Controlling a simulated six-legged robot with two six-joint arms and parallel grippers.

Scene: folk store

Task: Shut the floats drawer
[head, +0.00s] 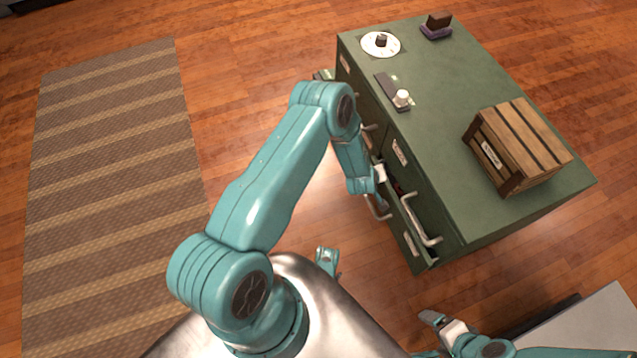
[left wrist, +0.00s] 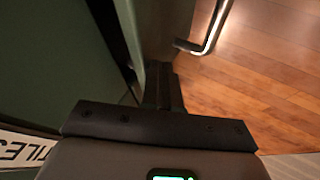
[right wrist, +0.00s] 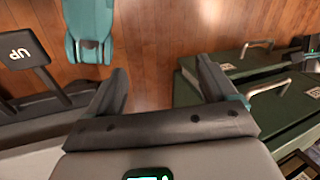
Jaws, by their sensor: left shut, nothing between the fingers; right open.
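The green cabinet (head: 460,150) has several drawers on its front, with pale metal handles. A near drawer (head: 425,245) stands out from the cabinet, with a dark gap behind its front; I cannot read which drawer is the floats one. My left gripper (left wrist: 163,88) is shut and empty, its fingertips close to the edge of a green panel, with a handle (left wrist: 210,30) beyond. In the head view my left arm hides part of the drawer fronts. My right gripper (head: 432,318) is open and empty, apart from the cabinet; its wrist view shows green drawer fronts (right wrist: 285,110) with handles.
A slatted wooden crate (head: 520,140), a white disc (head: 367,46) and small items stand on the cabinet top. A label ending in "TILES" (left wrist: 25,150) shows upside down in the left wrist view. A striped rug (head: 115,170) lies left. A pale surface (head: 590,325) is at lower right.

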